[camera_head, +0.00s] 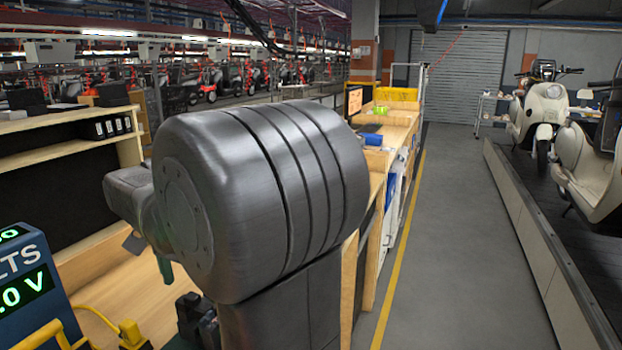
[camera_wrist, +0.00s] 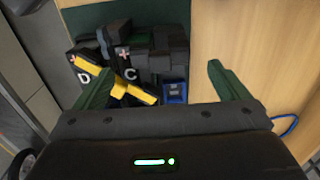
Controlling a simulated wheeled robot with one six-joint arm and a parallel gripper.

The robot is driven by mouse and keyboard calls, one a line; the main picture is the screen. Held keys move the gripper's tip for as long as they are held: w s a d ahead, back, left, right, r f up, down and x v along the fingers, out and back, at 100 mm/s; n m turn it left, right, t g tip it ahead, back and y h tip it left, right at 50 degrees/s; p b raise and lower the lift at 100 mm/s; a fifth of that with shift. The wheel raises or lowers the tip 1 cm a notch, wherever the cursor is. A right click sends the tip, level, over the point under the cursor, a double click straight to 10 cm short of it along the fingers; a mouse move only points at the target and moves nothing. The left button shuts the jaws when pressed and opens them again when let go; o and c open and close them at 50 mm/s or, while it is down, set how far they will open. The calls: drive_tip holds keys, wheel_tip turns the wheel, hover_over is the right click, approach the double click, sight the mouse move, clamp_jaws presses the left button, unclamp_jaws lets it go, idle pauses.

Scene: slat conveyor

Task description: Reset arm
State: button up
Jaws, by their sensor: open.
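My gripper (camera_wrist: 161,84) shows in the wrist view with its two green fingers wide apart and nothing between them that they touch. It is open.
A blue meter with a green display (camera_head: 35,285) stands at the lower left. Wooden benches (camera_head: 392,150) run along the aisle. The grey floor (camera_head: 465,240) right of the yellow line is clear. Cream scooters (camera_head: 545,115) stand on a raised conveyor (camera_head: 520,200). A small blue bin (camera_wrist: 175,91) sits near the blocks.

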sight(192, 295)
drive_tip(key=shift+f, duration=1.7)
drive_tip(key=shift+f, duration=0.1)
